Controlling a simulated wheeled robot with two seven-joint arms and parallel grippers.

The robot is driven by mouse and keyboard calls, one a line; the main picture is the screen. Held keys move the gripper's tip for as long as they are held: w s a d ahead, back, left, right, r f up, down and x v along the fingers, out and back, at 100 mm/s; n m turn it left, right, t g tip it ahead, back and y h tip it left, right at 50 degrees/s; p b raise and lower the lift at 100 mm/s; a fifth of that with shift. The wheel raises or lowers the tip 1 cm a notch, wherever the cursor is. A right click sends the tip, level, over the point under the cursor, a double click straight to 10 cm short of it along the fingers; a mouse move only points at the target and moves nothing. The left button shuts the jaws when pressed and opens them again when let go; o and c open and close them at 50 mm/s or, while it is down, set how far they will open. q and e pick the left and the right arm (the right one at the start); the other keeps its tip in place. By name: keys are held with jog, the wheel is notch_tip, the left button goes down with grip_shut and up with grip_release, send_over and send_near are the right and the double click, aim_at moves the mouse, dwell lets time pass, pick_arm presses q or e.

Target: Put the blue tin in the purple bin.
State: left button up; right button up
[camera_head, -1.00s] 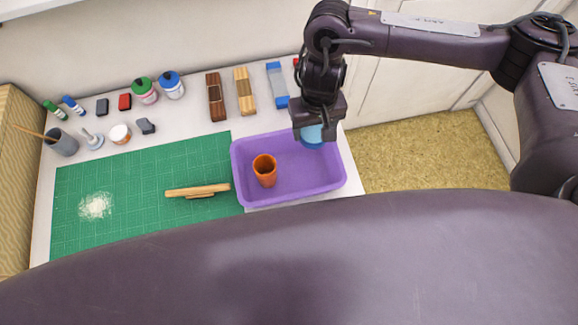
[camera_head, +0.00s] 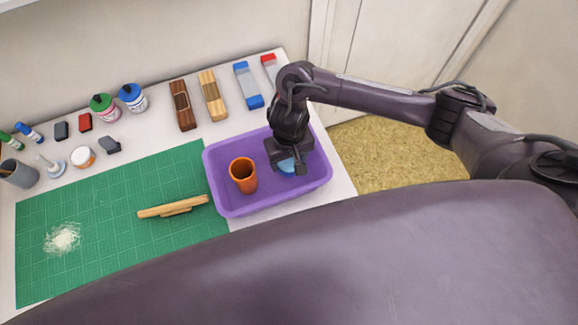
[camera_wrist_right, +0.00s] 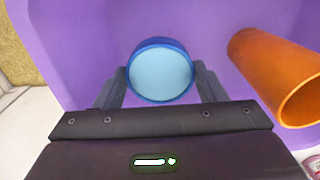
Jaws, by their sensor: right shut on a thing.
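The blue tin (camera_head: 287,167) is between the fingers of my right gripper (camera_head: 287,168), inside the purple bin's outline. In the right wrist view the round blue tin (camera_wrist_right: 161,72) sits between both fingertips of the right gripper (camera_wrist_right: 161,85), with the purple floor behind it. I cannot tell whether the tin touches the bin floor. The purple bin (camera_head: 265,203) stands at the right end of the table; its floor also fills much of the wrist view (camera_wrist_right: 95,30). My left gripper is not in view.
An orange cup (camera_head: 243,177) stands in the bin, left of the tin; it also shows in the wrist view (camera_wrist_right: 275,75). A wooden tool (camera_head: 173,207) lies on the green mat (camera_head: 110,205). Stamps, bottles and blocks line the back of the table.

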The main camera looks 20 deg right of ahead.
aim_at(289, 162)
notch_tip(289, 162, down, 4)
jog(key=shift+s+b, duration=0.1)
jog(key=shift+b, duration=1.1)
jog(key=shift+r, duration=0.15)
jog(key=o, duration=1.2)
jog(key=shift+c, duration=0.2)
notch_tip(289, 162, up, 11)
jog(key=p, duration=0.7)
jog(key=shift+r, duration=0.5)
